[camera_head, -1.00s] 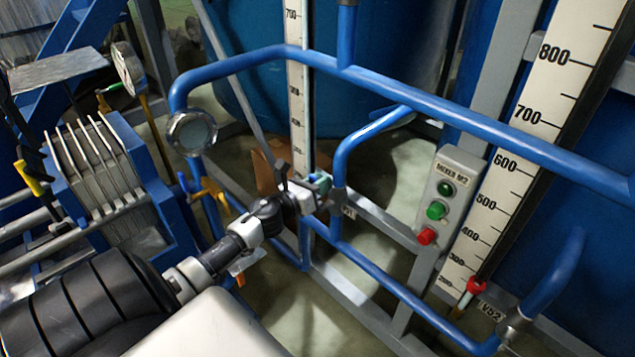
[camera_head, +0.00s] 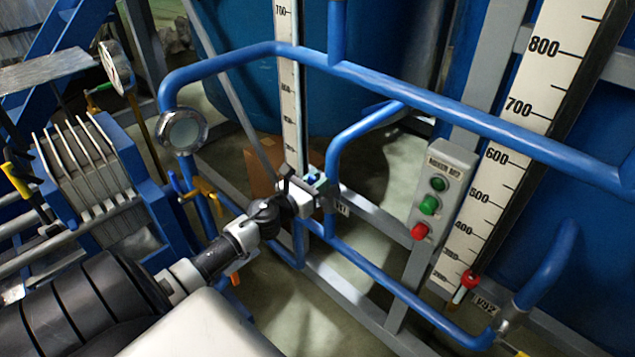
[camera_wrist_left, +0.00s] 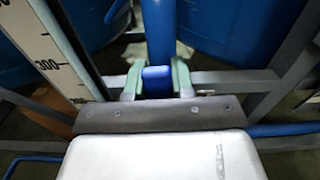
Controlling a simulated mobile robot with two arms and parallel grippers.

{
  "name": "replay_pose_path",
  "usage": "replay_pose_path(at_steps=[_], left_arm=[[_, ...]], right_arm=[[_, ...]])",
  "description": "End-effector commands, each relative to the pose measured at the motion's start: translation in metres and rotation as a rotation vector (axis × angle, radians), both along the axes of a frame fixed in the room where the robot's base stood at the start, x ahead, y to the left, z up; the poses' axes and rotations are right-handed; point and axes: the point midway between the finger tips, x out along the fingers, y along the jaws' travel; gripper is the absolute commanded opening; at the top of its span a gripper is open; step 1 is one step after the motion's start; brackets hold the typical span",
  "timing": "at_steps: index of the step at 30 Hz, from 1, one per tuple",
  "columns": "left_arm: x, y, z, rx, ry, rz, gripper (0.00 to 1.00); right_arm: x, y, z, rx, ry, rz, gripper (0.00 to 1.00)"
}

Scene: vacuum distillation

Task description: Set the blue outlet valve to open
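The blue outlet valve's handle (camera_wrist_left: 156,80) is a small blue block at the foot of a vertical blue pipe in the left wrist view. The green-tipped fingers of my left gripper (camera_wrist_left: 157,81) lie close on both sides of it, with no clear gap, so it looks gripped. In the head view, my left gripper (camera_head: 316,187) reaches in from the left to the same spot, beside the bend of a blue pipe. The valve is mostly hidden there by the gripper. Whether the valve stands open or closed cannot be told. My right gripper is not in view.
Blue pipes (camera_head: 450,100) cross in front of and above my gripper. A grey mixer box (camera_head: 441,190) with buttons and a red-handled valve (camera_head: 468,281) are to the right.

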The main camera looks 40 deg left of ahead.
Motion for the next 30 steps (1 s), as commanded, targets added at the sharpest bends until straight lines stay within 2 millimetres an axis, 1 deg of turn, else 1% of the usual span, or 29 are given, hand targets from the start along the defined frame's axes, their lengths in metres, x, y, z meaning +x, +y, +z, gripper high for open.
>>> replay_pose_path(at_steps=[1, 4, 5, 13, 16, 20, 22, 27, 30], left_arm=[[-0.001, 0.0, -0.002, -0.002, 0.003, -0.001, 0.31], [0.0, 0.0, -0.001, -0.002, 0.003, -0.001, 0.46], [0.0, 0.0, -0.001, -0.002, 0.002, -0.001, 0.49], [-0.001, 0.0, -0.001, -0.002, 0.001, 0.0, 0.49], [-0.006, 0.0, -0.001, -0.003, 0.002, 0.0, 0.49], [-0.023, 0.002, -0.002, -0.003, 0.004, 0.0, 0.49], [-0.037, 0.003, -0.003, -0.004, 0.005, 0.0, 0.49], [-0.069, 0.005, -0.003, -0.004, 0.004, 0.0, 0.49], [-0.085, 0.007, -0.003, -0.003, 0.004, 0.002, 0.49]], right_arm=[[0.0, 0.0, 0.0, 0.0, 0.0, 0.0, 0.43], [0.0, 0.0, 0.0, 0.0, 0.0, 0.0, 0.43], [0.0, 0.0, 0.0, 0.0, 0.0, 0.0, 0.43], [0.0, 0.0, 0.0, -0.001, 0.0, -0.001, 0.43], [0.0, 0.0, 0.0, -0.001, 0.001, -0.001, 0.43], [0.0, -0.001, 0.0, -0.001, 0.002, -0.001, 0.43], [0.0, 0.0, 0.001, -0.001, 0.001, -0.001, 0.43], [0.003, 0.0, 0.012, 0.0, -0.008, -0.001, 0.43], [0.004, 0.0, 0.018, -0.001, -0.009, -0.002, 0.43]])
